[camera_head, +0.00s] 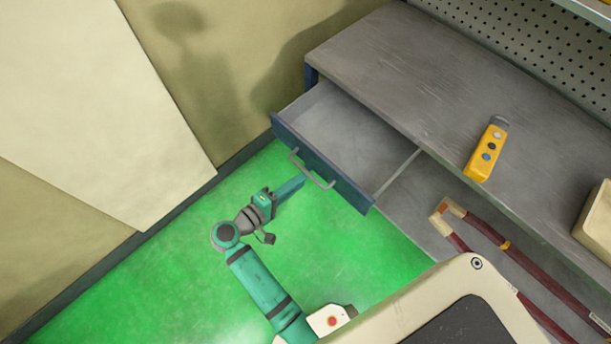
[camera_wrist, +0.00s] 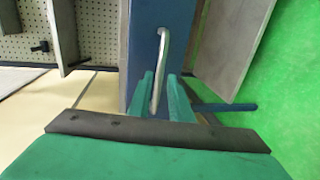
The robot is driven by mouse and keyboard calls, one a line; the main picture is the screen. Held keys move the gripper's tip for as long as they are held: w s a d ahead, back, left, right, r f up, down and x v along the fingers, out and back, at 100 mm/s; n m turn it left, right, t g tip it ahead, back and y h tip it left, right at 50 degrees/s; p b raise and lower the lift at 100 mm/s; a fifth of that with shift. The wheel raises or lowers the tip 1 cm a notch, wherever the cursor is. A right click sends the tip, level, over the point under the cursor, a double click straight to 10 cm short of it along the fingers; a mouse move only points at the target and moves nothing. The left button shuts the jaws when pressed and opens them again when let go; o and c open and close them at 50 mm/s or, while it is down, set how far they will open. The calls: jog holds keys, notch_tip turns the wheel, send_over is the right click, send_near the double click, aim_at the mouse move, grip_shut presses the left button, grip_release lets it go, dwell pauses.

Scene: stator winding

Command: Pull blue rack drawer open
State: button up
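The blue-fronted drawer (camera_head: 325,165) of the rack stands pulled out, with its grey interior showing. Its pale bar handle (camera_head: 312,170) runs along the front. In the wrist view, the blue drawer front (camera_wrist: 145,50) is ahead, and the handle (camera_wrist: 163,50) lies in line with the gap between my fingers. My gripper (camera_head: 270,197) is low beside the drawer front, left of and below the handle in the head view. Its two green fingers, also in the wrist view (camera_wrist: 163,98), are apart with nothing clamped between them. Whether a finger touches the handle I cannot tell.
The grey rack top (camera_head: 400,70) carries a yellow button box (camera_head: 487,150). Dark red bars with tan ends (camera_head: 480,225) lie right of the drawer. A beige wall (camera_head: 215,70) stands at left. The green floor (camera_head: 350,240) is clear in front of the drawer.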

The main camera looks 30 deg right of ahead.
jog(key=shift+v, duration=2.7)
jog(key=shift+f, duration=0.1)
jog(key=s+a+f+n+t+y, duration=0.2)
jog(key=s+f+y, duration=0.2)
jog(key=f, duration=0.2)
jog(key=s+a+f+n+t+y, duration=0.2)
jog(key=s+f+t+y, duration=0.15)
jog(key=f, duration=0.25)
jog(key=s+a+r+m+t+y, duration=0.1)
jog(key=s+a+r+m+y, duration=0.15)
jog(key=s+a+y, duration=0.45)
jog(key=s+r+m+t, duration=0.2)
jog(key=s+r, duration=0.2)
jog(key=r, duration=0.5)
jog(key=s+r+m+t, duration=0.2)
jog(key=s+r+t, duration=0.1)
jog(key=r, duration=0.5)
jog(key=shift+s+a+r, duration=0.4)
jog(key=shift+s+a, duration=0.05)
jog(key=shift+s, duration=0.05)
